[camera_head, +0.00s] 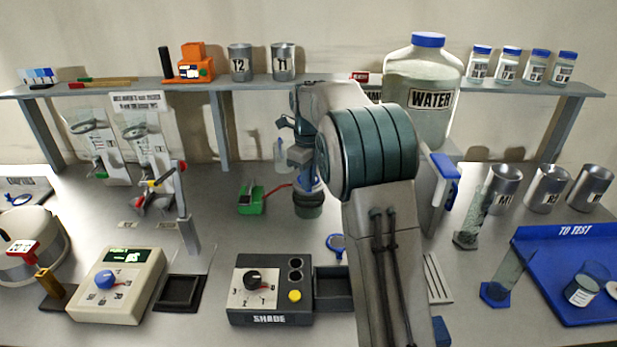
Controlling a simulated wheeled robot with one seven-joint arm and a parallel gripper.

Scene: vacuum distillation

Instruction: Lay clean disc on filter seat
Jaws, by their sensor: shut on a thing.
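My gripper (300,158) hangs from my wrist left of the grey-green arm joint, over the middle of the bench. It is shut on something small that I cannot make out. The clean disc cannot be picked out at this size. The filter seat cannot be told apart for sure either. A dark greenish round part (308,205) with blue above it stands just below my gripper, partly covered by my wrist. A red hose (279,188) runs toward it from a green box (251,199).
My arm hides the bench right of centre. The SHADE box (270,312) and a cream meter (116,284) stand in front. Clamped glassware stands (152,180) are at left. A blue TO TEST tray (575,255) and steel cups (546,187) are at right. A WATER jar (422,85) stands behind.

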